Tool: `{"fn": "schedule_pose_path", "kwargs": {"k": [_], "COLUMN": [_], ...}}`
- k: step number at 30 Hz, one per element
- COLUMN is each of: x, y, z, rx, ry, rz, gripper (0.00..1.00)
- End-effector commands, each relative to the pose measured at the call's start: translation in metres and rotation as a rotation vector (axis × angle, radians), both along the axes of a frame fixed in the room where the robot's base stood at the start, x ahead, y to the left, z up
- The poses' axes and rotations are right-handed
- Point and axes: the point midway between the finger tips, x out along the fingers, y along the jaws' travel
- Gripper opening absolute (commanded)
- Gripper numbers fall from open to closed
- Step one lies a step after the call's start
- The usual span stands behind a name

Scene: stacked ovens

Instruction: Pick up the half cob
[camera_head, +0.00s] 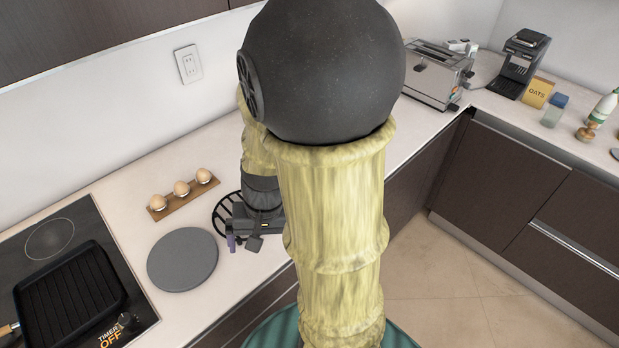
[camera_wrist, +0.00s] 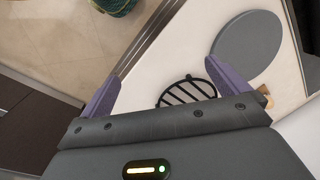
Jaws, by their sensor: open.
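I cannot make out a half cob in either view; my arm covers part of the counter in the head view. My gripper (camera_head: 242,243) is above the counter near its front edge, next to a black slatted trivet (camera_head: 224,213).
A grey round board (camera_head: 183,259) lies left of my gripper. Behind it is a wooden holder (camera_head: 183,197) with three eggs. A grill pan (camera_head: 68,297) sits on the cooktop (camera_head: 50,239) at left. A toaster (camera_head: 437,75) stands at the back.

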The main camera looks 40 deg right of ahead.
Motion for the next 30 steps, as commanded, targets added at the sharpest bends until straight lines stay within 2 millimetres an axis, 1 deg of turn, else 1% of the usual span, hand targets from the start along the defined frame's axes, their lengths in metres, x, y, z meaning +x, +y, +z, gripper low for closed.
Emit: {"fn": "schedule_pose_path", "kwargs": {"k": [1, 5, 6, 8, 9, 11, 12, 14, 15, 17, 18, 20, 21, 24, 27, 30], "x": [-0.005, -0.011, -0.009, -0.004, 0.0, 0.008, 0.013, 0.021, 0.025, 0.03, 0.03, 0.029, 0.026, 0.016, 0.01, 0.009], "y": [-0.008, -0.021, -0.025, -0.033, -0.041, -0.055, -0.066, -0.088, -0.105, -0.134, -0.156, -0.188, -0.208, -0.245, -0.263, -0.267], "z": [-0.012, -0.026, -0.029, -0.032, -0.034, -0.035, -0.036, -0.037, -0.037, -0.038, -0.038, -0.038, -0.038, -0.037, -0.036, -0.034], "rx": [0.064, 0.263, 0.33, 0.435, 0.508, 0.619, 0.696, 0.814, 0.892, 1.014, 1.093, 1.203, 1.266, 1.382, 1.437, 1.449], "ry": [0.053, 0.163, 0.186, 0.213, 0.224, 0.229, 0.226, 0.206, 0.185, 0.14, 0.1, 0.032, -0.017, -0.119, -0.176, -0.19], "rz": [-0.149, -0.542, -0.659, -0.835, -0.949, -1.119, -1.229, -1.39, -1.494, -1.643, -1.739, -1.862, -1.93, -2.046, -2.096, -2.104], "gripper": [1.0, 1.0, 1.0, 1.0, 1.0, 1.0, 1.0, 1.0, 1.0, 1.0, 1.0, 1.0, 1.0, 1.0, 1.0, 1.0]}}
